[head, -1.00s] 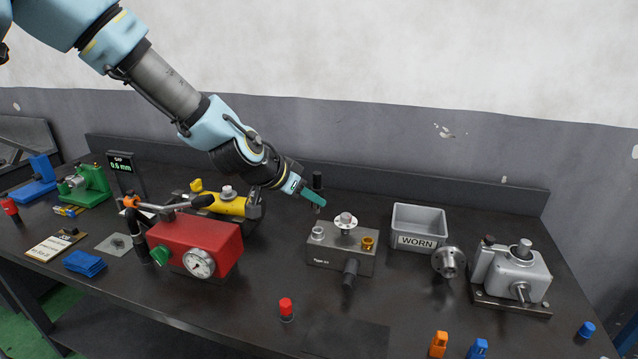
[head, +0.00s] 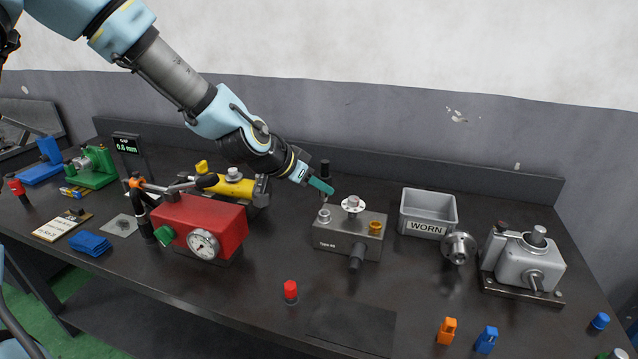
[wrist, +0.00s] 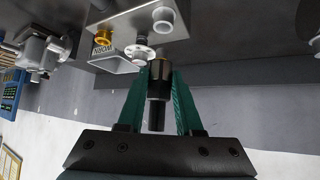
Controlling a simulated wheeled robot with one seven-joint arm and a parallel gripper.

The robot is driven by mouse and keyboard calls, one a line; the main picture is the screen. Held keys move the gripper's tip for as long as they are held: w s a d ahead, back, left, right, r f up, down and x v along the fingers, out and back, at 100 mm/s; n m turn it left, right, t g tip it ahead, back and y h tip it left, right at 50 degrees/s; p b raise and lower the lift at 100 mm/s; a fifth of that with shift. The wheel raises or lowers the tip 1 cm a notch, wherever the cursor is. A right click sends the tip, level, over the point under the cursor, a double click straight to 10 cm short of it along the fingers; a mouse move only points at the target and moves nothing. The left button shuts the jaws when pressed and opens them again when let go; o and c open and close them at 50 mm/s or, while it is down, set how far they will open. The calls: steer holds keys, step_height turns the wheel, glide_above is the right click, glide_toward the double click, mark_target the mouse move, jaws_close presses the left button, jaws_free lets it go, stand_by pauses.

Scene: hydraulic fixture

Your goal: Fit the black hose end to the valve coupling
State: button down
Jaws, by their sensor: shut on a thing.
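My gripper (head: 322,187) has green fingers and hangs above and behind the grey valve block (head: 330,240) marked "Type". In the wrist view the fingers (wrist: 160,92) are shut around a black hose end (wrist: 157,115). In the head view a black upright piece (head: 325,167) shows by the fingertips. The block carries a silver port (head: 324,216), a white-flanged silver fitting (head: 352,204), a brass fitting (head: 376,228) and a black fitting in front (head: 357,258). I cannot tell which is the coupling. The hose end appears apart from the block.
A grey bin (head: 427,228) marked "WORN" stands right of the block, with a flanged metal part (head: 459,247) and a grey machine (head: 524,262) beyond. A red gauge box (head: 200,222) and a yellow cylinder (head: 232,187) are left. The table front has small caps and a dark mat (head: 350,327).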

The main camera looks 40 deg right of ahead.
steer(key=shift+f+b, duration=0.5)
steer(key=shift+f, duration=0.55)
steer(key=shift+f+b, duration=1.3)
steer(key=shift+f, duration=0.25)
steer(key=c, duration=0.5)
jaws_free()
steer(key=v, duration=1)
steer(key=shift+a+r, duration=0.3)
steer(key=shift+a, duration=0.1)
